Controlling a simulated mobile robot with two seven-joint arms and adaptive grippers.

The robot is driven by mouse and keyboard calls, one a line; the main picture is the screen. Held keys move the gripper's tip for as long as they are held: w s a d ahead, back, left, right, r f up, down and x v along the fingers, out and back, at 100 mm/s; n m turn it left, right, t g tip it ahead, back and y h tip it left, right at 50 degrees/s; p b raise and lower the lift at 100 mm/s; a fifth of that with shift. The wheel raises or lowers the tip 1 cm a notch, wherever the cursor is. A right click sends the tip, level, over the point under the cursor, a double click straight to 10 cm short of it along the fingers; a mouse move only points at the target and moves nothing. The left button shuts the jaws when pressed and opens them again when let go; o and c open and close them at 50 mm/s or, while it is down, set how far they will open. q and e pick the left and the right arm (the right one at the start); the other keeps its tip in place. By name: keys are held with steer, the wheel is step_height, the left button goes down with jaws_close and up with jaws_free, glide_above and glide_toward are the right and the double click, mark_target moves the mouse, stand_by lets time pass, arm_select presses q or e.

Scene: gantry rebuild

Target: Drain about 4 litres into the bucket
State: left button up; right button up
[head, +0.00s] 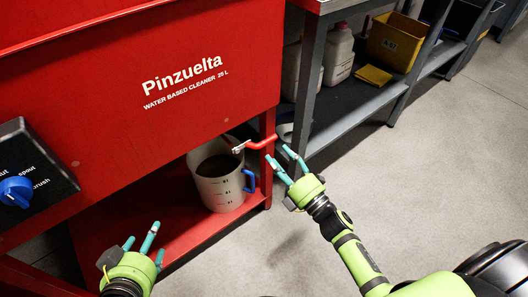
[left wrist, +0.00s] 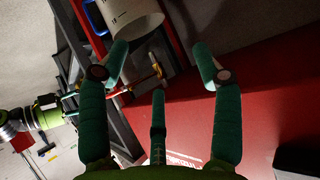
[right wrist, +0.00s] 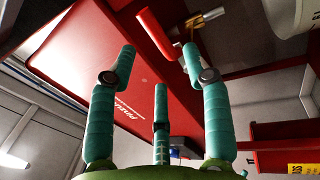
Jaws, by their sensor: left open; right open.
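A white graduated bucket (head: 222,192) with a blue handle (head: 249,181) stands upright on the low red shelf, under the drain tap (head: 239,147). Its inside looks dark brown; I cannot read the level against the marks. The tap has a red lever (head: 262,143) pointing right in the head view. My right gripper (head: 288,163) is open and empty just right of the lever; the right wrist view shows the lever (right wrist: 155,33) beyond the fingertips. My left gripper (head: 144,243) is open and empty left of and nearer than the bucket, which shows in the left wrist view (left wrist: 135,14).
The red washer tank (head: 150,90) stands above the shelf (head: 185,238). A panel with a blue knob (head: 15,191) is at left. A grey rack (head: 350,105) with white bottles (head: 338,53) and a yellow bin (head: 394,42) stands at right. The floor (head: 440,160) is clear.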

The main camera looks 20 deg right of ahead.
mark_target(266, 144)
arm_select(q)
step_height(266, 144, up, 5)
steer(key=w+d+t+h, duration=0.1)
steer(key=w+d+t, duration=0.1)
steer(key=t, duration=0.1)
steer(key=shift+w+r+m+b, duration=0.2)
steer(key=shift+w+m+b, duration=0.1)
steer(key=shift+b, duration=0.05)
arm_select(e)
steer(key=shift+x, duration=3.5)
jaws_close()
